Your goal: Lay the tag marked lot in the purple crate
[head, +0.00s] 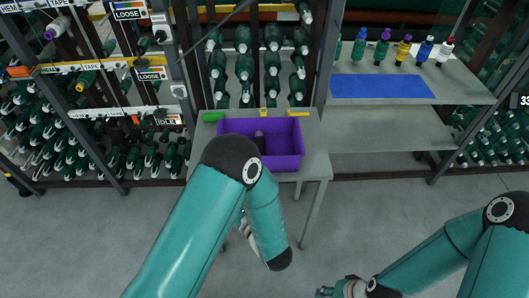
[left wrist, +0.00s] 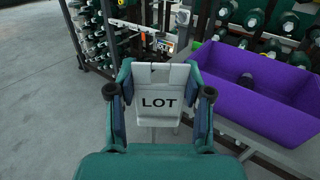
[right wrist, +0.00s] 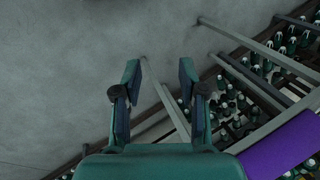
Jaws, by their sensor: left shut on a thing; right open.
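The white tag marked LOT (left wrist: 158,103) is held between the fingers of my left gripper (left wrist: 160,92) in the left wrist view. The purple crate (head: 290,162) stands on a small grey table in the head view, with a dark object inside it. It also shows in the left wrist view (left wrist: 255,108), to the right of the tag and apart from it. In the head view my left arm covers part of the crate's front and most of the left gripper. My right gripper (right wrist: 160,85) is open and empty above the floor.
The small table (head: 314,160) carries a green piece (head: 213,116) and a yellow piece behind the crate. A grey shelf with a blue mat (head: 382,87) and several colored spools stands at right. Racks of green spools fill the back and left. The floor in front is clear.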

